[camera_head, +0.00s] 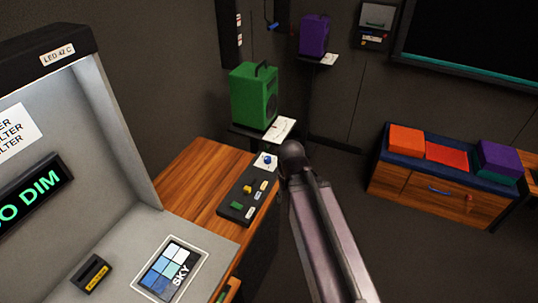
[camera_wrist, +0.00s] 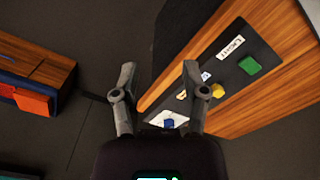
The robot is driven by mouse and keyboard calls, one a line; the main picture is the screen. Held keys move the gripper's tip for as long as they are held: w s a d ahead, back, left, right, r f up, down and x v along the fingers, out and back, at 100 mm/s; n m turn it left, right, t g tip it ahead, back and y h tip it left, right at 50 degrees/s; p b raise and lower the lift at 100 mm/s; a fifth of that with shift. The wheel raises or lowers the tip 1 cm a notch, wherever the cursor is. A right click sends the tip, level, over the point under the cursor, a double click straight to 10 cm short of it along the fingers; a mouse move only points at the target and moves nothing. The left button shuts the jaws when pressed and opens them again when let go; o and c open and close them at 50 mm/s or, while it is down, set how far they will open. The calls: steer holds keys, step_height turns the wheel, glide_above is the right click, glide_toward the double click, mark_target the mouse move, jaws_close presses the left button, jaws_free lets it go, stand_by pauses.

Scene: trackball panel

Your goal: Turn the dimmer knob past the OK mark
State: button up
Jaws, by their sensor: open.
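The dark control panel (camera_head: 237,208) lies on the wooden desk, with a green control (camera_head: 236,205), a yellow control (camera_head: 248,189) and a blue ball (camera_head: 267,159) at its far end. In the wrist view the green control (camera_wrist: 250,65), yellow control (camera_wrist: 217,90) and blue ball (camera_wrist: 169,123) show too. I cannot tell which control is the dimmer knob, and no OK mark is readable. My gripper (camera_wrist: 159,68) is open and empty, its fingers over the desk edge beside the panel. A display (camera_head: 36,200) shows green text ending in "O DIM".
A grey booth with a colour-square SKY card (camera_head: 168,269) and a small black block (camera_head: 92,273) stands at left. A green speaker (camera_head: 254,95) is behind the desk. A wooden bench (camera_head: 440,190) stands at right. Open floor lies between desk and bench.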

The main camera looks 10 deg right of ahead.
steer(key=shift+o, duration=0.2)
steer(key=shift+a, duration=0.1)
steer(key=shift+o, duration=1.3)
step_height(320, 180, up, 4)
steer(key=n+p, duration=0.4)
steer(key=n, duration=1.8)
glide_above(268, 158)
steer(key=shift+a+f, duration=0.1)
steer(key=shift+f, duration=0.1)
step_height(268, 158, down, 14)
steer(key=b, duration=1.4)
steer(key=shift+r, duration=0.2)
